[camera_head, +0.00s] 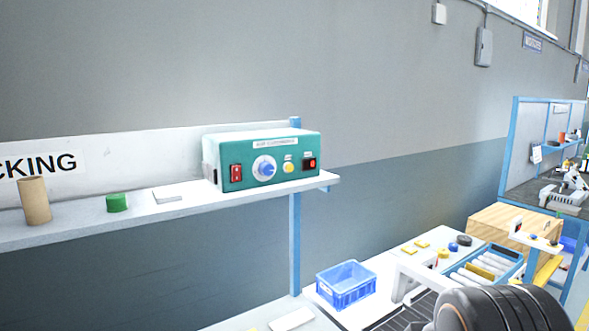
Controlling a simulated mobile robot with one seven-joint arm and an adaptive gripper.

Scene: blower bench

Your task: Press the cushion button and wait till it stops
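A green box-shaped machine (268,160) stands at the right end of a pale shelf. Its front has a red rocker switch (236,177), a round dial with a blue knob (265,168), a yellow button (289,167) and a black part with a red centre (311,163). The label above the controls is too small to read with certainty, and so are the labels by the buttons. Part of my arm (505,308) shows at the bottom right, dark and blurred. My gripper's fingers are not in view. Nothing touches the machine's front.
The shelf (100,222) also holds a cardboard tube (35,200), a green block (117,203) and a white flat piece (168,197). A blue upright post (295,240) supports it. Below stand a blue crate (345,284) and a roller conveyor (490,266). The space before the machine is clear.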

